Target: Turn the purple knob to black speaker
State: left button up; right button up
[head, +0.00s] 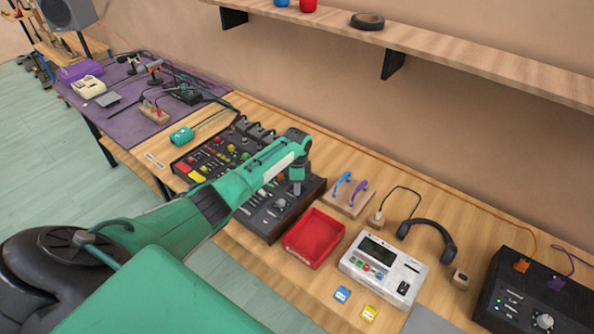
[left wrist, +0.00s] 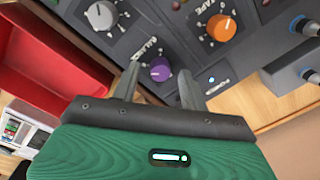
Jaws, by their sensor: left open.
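The purple knob (left wrist: 160,69) sits on the dark panel of the mixing console and shows in the left wrist view. My left gripper (left wrist: 158,84) is open, its two fingers on either side of the knob in that view. Whether the fingers touch it I cannot tell. In the head view my left gripper (head: 297,188) is over the right part of the console (head: 272,226), and I cannot make out the purple knob there. Small markings ring the knob, but I cannot read where it points. My right gripper is in neither view.
An orange knob (left wrist: 222,28) and a grey knob (left wrist: 101,15) are close by on the panel. A red tray (head: 314,238), a white device (head: 383,268) and headphones (head: 430,232) are to the right. A black box (head: 536,295) stands at the far right.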

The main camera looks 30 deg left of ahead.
pick_arm(q)
notch_tip(320, 180, up, 13)
jog(key=b, duration=0.2)
jog(key=shift+s+d+b, duration=0.15)
jog(key=shift+s+b, duration=0.1)
jog(key=shift+b, duration=0.15)
jog(key=shift+f, duration=0.15)
